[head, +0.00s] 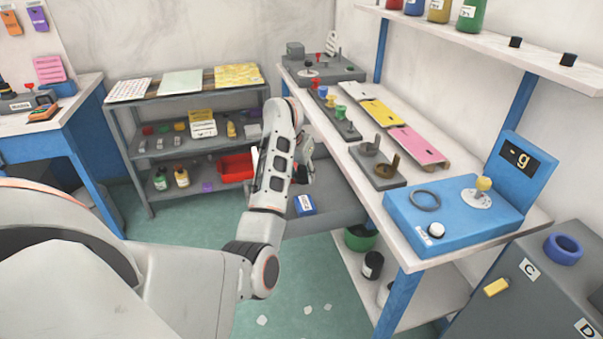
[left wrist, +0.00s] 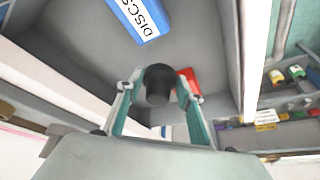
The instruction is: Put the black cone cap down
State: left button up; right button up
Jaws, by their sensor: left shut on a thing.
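My left gripper (left wrist: 158,90) is shut on the black cone cap (left wrist: 159,80), which sits between its fingertips in the left wrist view. In the head view my left arm reaches in from the left, and the gripper (head: 305,168) is mostly hidden behind my wrist. The cap cannot be made out there. The gripper is beside the workbench (head: 372,187), near the grey bin (head: 335,212). My right gripper is not in view.
A blue box labelled DISCS (left wrist: 138,18) lies in the grey bin and shows in the head view (head: 305,205). A red tray (head: 236,167) stands on the rack. The bench holds coloured sheets (head: 381,113), a blue scale (head: 455,222) and a dark block with posts (head: 377,168).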

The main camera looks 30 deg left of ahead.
pick_arm(q)
jog(key=shift+f, duration=0.2)
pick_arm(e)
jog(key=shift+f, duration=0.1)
pick_arm(q)
jog(key=o, duration=0.9)
jog(key=shift+r, duration=0.1)
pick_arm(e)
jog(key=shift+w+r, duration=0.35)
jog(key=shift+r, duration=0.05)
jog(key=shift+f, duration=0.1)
